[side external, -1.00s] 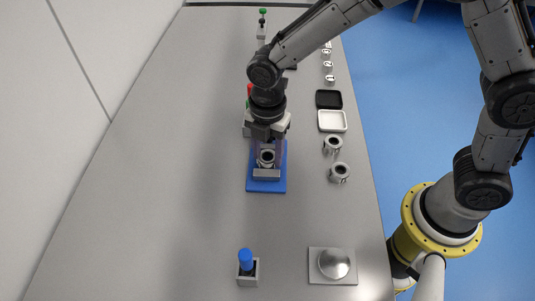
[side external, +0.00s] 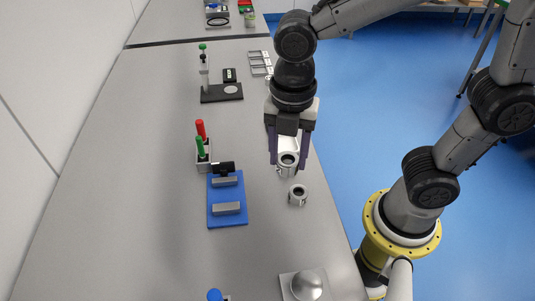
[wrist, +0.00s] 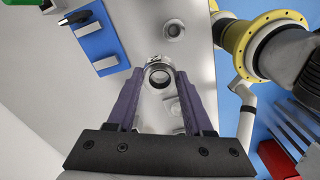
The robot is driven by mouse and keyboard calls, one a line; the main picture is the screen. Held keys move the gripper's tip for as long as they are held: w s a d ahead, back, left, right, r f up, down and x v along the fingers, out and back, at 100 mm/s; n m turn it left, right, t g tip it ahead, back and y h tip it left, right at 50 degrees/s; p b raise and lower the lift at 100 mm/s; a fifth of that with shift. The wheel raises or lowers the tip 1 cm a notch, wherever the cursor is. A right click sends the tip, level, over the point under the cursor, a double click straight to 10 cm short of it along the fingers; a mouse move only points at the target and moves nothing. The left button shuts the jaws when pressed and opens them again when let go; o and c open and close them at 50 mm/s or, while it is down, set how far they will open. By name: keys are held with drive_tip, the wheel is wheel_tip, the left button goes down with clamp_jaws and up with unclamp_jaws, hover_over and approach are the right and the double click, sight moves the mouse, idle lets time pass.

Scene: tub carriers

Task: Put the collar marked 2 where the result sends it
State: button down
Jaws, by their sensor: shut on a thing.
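My gripper (side external: 288,160) is over the right side of the table, its fingers pointing down. It is shut on a grey metal ring-shaped collar (wrist: 159,73), which shows between the fingertips in the wrist view. No number can be read on it. A second collar (side external: 298,195) stands on the table just nearer the camera; it also shows in the wrist view (wrist: 174,30). Whether another collar stands beneath the held one I cannot tell. The blue fixture (side external: 228,196) with two grey blocks and a black part lies to the left, with no collar on it.
A holder with red and green pegs (side external: 200,140) stands behind the fixture. A black-based stand (side external: 222,93) with a green top is farther back, near a grey rack (side external: 260,62). A silver dome (side external: 305,285) is at the front. The left side of the table is bare.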

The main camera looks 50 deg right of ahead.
drive_tip(key=w+d+m, duration=0.2)
drive_tip(key=d, duration=0.8)
drive_tip(key=w+d+m, duration=0.2)
drive_tip(key=w+d, duration=0.1)
drive_tip(key=d, duration=0.6)
drive_tip(key=shift+m, duration=0.3)
drive_tip(key=w+d+f, duration=0.1)
drive_tip(key=w+f, duration=0.2)
drive_tip(key=w, duration=0.1)
drive_tip(key=w+d+f, duration=0.1)
drive_tip(key=w+f, duration=0.2)
drive_tip(key=w, duration=0.1)
drive_tip(key=w+d+f, duration=0.2)
drive_tip(key=w+f, duration=0.1)
drive_tip(key=w, duration=0.1)
drive_tip(key=shift+w+f, duration=0.45)
drive_tip(key=shift+f, duration=0.1)
drive_tip(key=shift+d+f, duration=0.1)
drive_tip(key=shift+f, duration=1.45)
drive_tip(key=shift+f, duration=0.1)
